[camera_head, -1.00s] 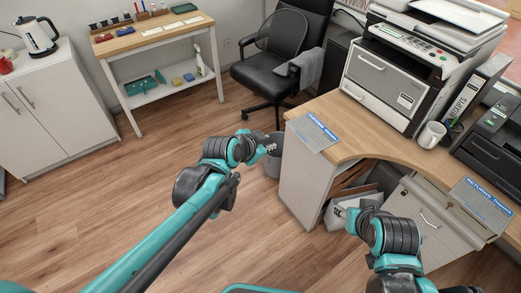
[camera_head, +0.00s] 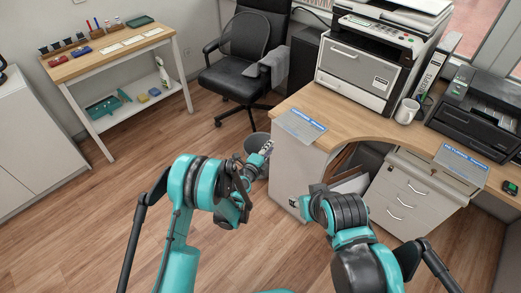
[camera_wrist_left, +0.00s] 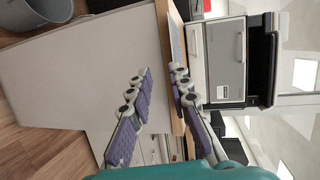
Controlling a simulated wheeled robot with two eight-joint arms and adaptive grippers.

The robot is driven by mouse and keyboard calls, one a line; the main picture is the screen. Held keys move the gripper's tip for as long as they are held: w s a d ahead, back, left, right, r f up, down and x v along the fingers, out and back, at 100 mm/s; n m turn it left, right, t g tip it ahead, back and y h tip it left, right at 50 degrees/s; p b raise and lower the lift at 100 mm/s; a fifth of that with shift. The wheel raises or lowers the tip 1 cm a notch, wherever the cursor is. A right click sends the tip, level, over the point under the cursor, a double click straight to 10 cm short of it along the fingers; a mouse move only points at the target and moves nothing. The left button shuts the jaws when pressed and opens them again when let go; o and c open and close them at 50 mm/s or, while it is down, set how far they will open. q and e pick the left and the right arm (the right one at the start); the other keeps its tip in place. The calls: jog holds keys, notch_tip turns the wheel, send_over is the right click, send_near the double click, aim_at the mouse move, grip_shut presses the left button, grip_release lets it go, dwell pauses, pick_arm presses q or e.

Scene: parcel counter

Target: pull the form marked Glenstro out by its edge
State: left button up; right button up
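Two printed forms with blue headings lie on the wooden desk top in the head view. One form (camera_head: 302,125) lies at the left end, by the desk edge; the other form (camera_head: 461,161) lies at the right front edge. Their names are too small to read, so I cannot tell which is marked Glenstro. My left gripper (camera_head: 266,147) is just left of the desk end, below the left form and apart from it. In the left wrist view its fingers (camera_wrist_left: 160,73) are spread and empty, with a form (camera_wrist_left: 177,38) seen edge-on beyond. My right gripper (camera_head: 304,206) is low before the desk, mostly hidden.
The desk (camera_head: 345,118) carries a printer (camera_head: 358,70), a white mug (camera_head: 406,111), a binder (camera_head: 436,66) and a black machine (camera_head: 480,113). A grey bin (camera_head: 257,142) stands beside the desk's white end panel. Drawers (camera_head: 412,195) are under the right side. The floor at left is clear.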

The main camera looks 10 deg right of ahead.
aim_at(290, 132)
pick_arm(q)
jog(key=shift+w+d, duration=1.15)
jog(key=shift+d, duration=0.5)
jog(key=shift+w+d, duration=1.15)
jog(key=shift+d, duration=0.55)
jog(key=shift+w+d, duration=1.15)
jog(key=shift+d, duration=0.5)
grip_shut()
